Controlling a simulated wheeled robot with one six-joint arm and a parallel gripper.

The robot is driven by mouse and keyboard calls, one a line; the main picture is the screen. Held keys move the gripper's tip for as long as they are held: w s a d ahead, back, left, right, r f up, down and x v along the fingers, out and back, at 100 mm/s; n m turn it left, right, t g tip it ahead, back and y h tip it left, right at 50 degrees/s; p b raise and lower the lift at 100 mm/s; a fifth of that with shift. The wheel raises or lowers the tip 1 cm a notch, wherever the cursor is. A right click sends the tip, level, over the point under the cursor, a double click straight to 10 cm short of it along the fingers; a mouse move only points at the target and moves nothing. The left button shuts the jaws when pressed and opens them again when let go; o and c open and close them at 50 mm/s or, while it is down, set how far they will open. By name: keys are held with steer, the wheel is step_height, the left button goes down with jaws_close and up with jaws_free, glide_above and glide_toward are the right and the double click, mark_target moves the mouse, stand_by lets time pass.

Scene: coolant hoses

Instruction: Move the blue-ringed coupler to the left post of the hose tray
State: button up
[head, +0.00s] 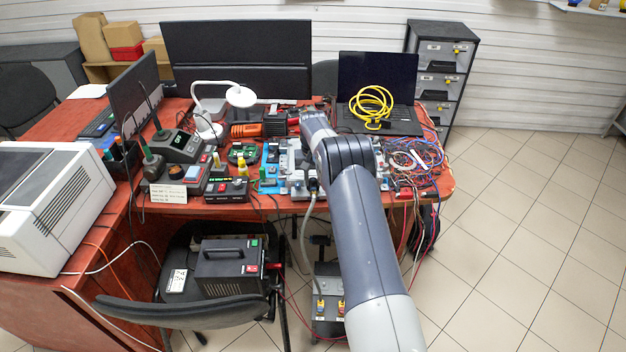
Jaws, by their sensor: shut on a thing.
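My arm reaches over the front edge of the desk from the lower right. My gripper (313,184) is small, dark and partly hidden by my wrist. It is shut on a hose coupler at the top of a grey hose (304,235). The hose hangs down past the desk edge toward a low grey unit (328,286). I cannot make out the held coupler's ring colour. The hose tray's left post cannot be told apart from the grey hardware (297,160) beside my wrist.
The desk is crowded. A black box with a green display (227,190) and a blue mat (270,163) lie left of my gripper. Tangled wires (415,158) and a laptop with a yellow cable coil (371,104) lie right. A chair (185,310) stands in front; floor at right is clear.

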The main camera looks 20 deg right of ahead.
steer(key=shift+r+p, duration=1.35)
steer(key=shift+r, duration=1.65)
steer(key=shift+r+p, duration=0.2)
steer(key=shift+p, duration=0.4)
steer(key=shift+s+a+f, duration=0.1)
steer(key=shift+s+f, duration=0.05)
steer(key=shift+f, duration=0.05)
steer(key=s+a+b, duration=0.4)
steer(key=s+b, duration=0.1)
steer(key=s, duration=0.9)
steer(key=s+d+f+m+b, duration=0.15)
steer(key=f+m+b, duration=0.35)
steer(key=f+b, duration=1)
steer(key=d+f+m+b, duration=0.3)
steer(key=f+m+b, duration=0.5)
steer(key=f, duration=1.2)
steer(key=shift+n, duration=0.9)
steer(key=shift+w+d+f+b, duration=0.25)
steer(key=shift+w+f+b, duration=0.65)
steer(key=shift+f+b, duration=1)
steer(key=shift+w+d+f+b, duration=0.3)
steer(key=shift+w+f+b, duration=0.6)
steer(key=shift+f+b, duration=1.05)
steer(key=shift+w+d+f+b, duration=0.25)
steer(key=shift+w+f+b, duration=0.9)
steer(key=shift+f, duration=1.2)
